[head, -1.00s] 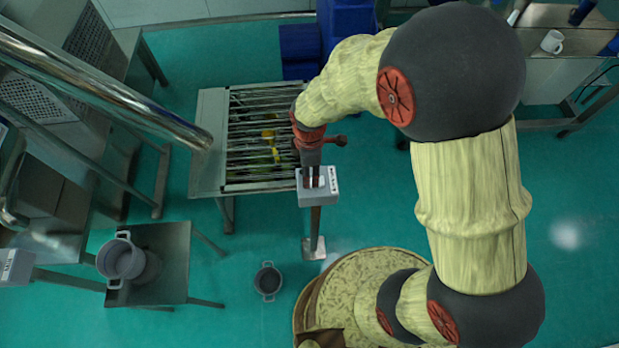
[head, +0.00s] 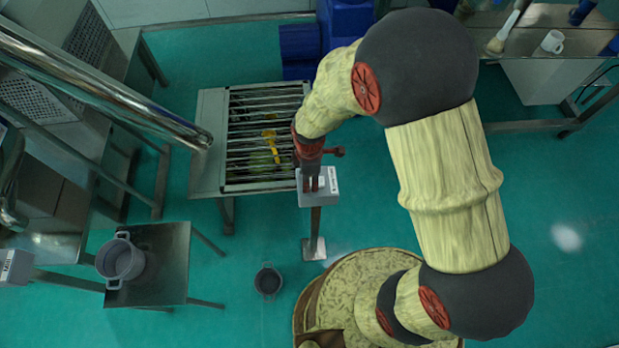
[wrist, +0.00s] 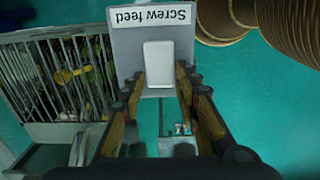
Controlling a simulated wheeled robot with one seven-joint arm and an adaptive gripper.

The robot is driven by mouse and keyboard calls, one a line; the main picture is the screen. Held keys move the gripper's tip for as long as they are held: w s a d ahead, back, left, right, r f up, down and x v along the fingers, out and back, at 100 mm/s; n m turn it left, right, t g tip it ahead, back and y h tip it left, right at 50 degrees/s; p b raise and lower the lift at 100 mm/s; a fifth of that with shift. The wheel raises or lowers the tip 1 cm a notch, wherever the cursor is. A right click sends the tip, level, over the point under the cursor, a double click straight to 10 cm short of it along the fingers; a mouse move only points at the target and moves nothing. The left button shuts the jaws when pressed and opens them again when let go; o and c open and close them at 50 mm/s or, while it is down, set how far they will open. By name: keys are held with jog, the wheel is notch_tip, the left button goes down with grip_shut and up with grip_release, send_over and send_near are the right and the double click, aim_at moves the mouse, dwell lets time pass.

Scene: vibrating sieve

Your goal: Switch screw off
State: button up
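The screw feed switch is a grey box (head: 331,187) on a post in the head view. In the wrist view its face (wrist: 128,50) carries the label "Screw feed", seen upside down, and a pale rectangular rocker (wrist: 158,62). My gripper (head: 313,187) is over the box. Its two fingers in the wrist view (wrist: 161,78) are apart, one on each side of the rocker's lower part. Nothing is held between them. I cannot tell whether the fingertips touch the switch face.
The sieve table (head: 208,150) with metal bars stands left of the switch, with yellow items among the bars. A pot (head: 120,259) rests on a small steel table (head: 172,245). Another pot (head: 267,281) is on the floor. A mug (head: 552,41) stands on the back-right counter.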

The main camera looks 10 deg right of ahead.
jog(key=c, duration=0.6)
jog(key=shift+c, duration=0.4)
jog(key=shift+w+d+f+y+b, duration=0.2)
jog(key=shift+y+b, duration=0.5)
jog(key=shift+b, duration=0.55)
jog(key=shift+s+d+r+y+b, duration=0.2)
jog(key=shift+y+b, duration=0.1)
jog(key=shift+b, duration=0.6)
jog(key=shift+r, duration=0.1)
jog(key=shift+a, duration=0.1)
jog(key=o, duration=1.1)
